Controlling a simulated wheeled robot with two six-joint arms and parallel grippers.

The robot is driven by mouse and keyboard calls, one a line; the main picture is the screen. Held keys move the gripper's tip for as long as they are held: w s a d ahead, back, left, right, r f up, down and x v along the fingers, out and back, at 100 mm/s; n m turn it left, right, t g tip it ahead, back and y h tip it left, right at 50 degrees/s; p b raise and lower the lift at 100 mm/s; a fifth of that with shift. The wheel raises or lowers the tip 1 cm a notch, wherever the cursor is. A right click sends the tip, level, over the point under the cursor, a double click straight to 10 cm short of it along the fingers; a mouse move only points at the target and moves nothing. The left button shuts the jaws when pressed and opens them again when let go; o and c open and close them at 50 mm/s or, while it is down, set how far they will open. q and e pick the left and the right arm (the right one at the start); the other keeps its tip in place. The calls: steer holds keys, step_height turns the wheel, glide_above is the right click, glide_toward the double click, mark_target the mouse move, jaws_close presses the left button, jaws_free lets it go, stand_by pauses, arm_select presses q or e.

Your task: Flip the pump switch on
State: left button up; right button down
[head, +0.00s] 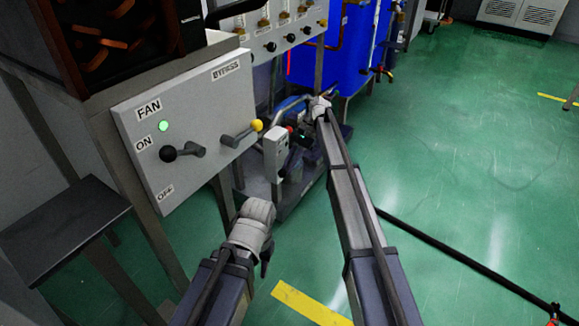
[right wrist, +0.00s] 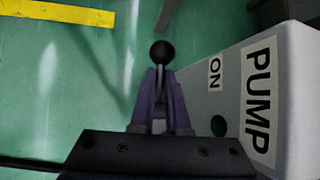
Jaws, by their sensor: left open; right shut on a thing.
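The pump switch box (head: 277,155) is a small grey box low beside the pump equipment. The right wrist view shows its face (right wrist: 235,65) with the words PUMP and ON and a dark green, unlit lamp (right wrist: 218,126). The switch lever ends in a black ball knob (right wrist: 162,51). My right gripper (right wrist: 160,85) is shut on the lever, just below the knob; it is small in the head view (head: 320,108), close to the box. My left gripper (head: 257,215) is open and empty, in front of the large panel's right side, away from the pump box.
A large grey panel (head: 190,125) at left has a FAN lever (head: 180,152), a lit green lamp (head: 163,126) and a yellow-knobbed BYPASS lever (head: 243,132). A blue tank (head: 355,55) stands behind. Green floor (head: 470,150) at right is mostly clear, crossed by a black bar.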

steer(key=c, duration=1.2)
jaws_free()
steer(key=shift+r, duration=0.1)
steer(key=p+v, duration=0.6)
steer(key=v, duration=0.1)
steer(key=shift+w+d+r, duration=0.15)
steer(key=shift+d+r, duration=0.05)
steer(key=shift+r, duration=0.05)
steer(key=shift+o, duration=0.4)
